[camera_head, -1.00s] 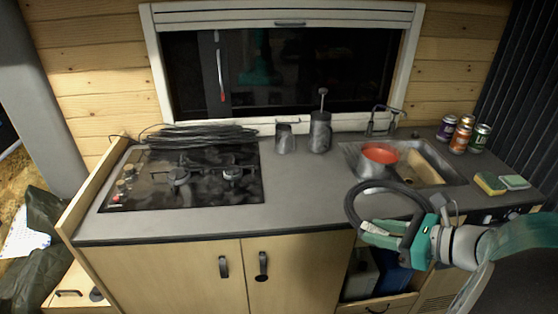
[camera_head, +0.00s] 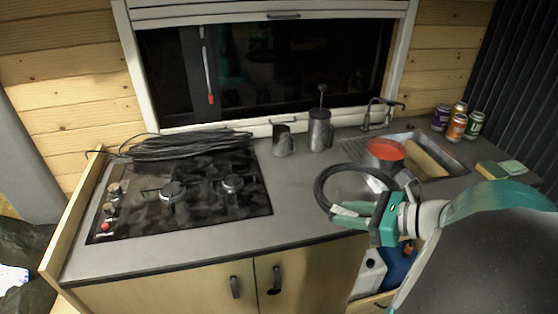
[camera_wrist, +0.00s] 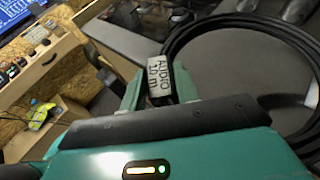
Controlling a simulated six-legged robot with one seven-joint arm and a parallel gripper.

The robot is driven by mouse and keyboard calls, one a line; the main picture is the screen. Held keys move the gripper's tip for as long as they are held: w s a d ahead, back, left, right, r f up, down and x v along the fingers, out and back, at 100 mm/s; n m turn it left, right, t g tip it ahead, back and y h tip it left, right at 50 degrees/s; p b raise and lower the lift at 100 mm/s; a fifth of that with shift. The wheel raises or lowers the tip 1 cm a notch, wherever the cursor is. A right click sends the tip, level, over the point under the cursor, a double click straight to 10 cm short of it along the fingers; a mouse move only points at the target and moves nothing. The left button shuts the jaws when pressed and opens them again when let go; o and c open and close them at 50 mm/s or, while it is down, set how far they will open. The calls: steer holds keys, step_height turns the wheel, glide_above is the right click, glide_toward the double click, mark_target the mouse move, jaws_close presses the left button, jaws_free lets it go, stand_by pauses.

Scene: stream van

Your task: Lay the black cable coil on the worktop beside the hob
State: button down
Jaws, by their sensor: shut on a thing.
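The black cable coil (camera_head: 321,187) is a round loop with a white tag reading "AUDIO 10 m" (camera_wrist: 160,82). My gripper (camera_head: 348,214) is shut on the near side of the coil, over the worktop's front part. The loop appears held above the grey worktop (camera_head: 300,215), between the hob and the sink; its exact height is unclear. The hob (camera_head: 205,205), black with burners and knobs, is to the left of the coil, with bare worktop between. In the wrist view, the coil (camera_wrist: 180,38) curves away at the upper right.
A loose bundle of black cable (camera_head: 185,145) lies along the hob's back edge. A grey mug (camera_head: 283,140) and a lidded pot (camera_head: 320,130) stand behind the coil. Several cans (camera_head: 456,127) stand at the back right.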

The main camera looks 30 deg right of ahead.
steer(key=shift+w+a, duration=0.25)
steer(key=shift+w, duration=0.1)
steer(key=w+d+f, duration=0.2)
steer(key=w+f, duration=0.2)
steer(key=w, duration=0.4)
glide_above(316, 218)
steer(key=f, duration=0.5)
steer(key=shift+s, duration=0.4)
steer(key=shift+w+f, duration=0.15)
steer(key=shift+f, duration=0.05)
steer(key=shift+w+f, duration=0.15)
steer(key=shift+f, duration=1.55)
steer(key=c, duration=1)
jaws_free()
steer(key=shift+f, duration=0.15)
steer(key=shift+c, duration=0.2)
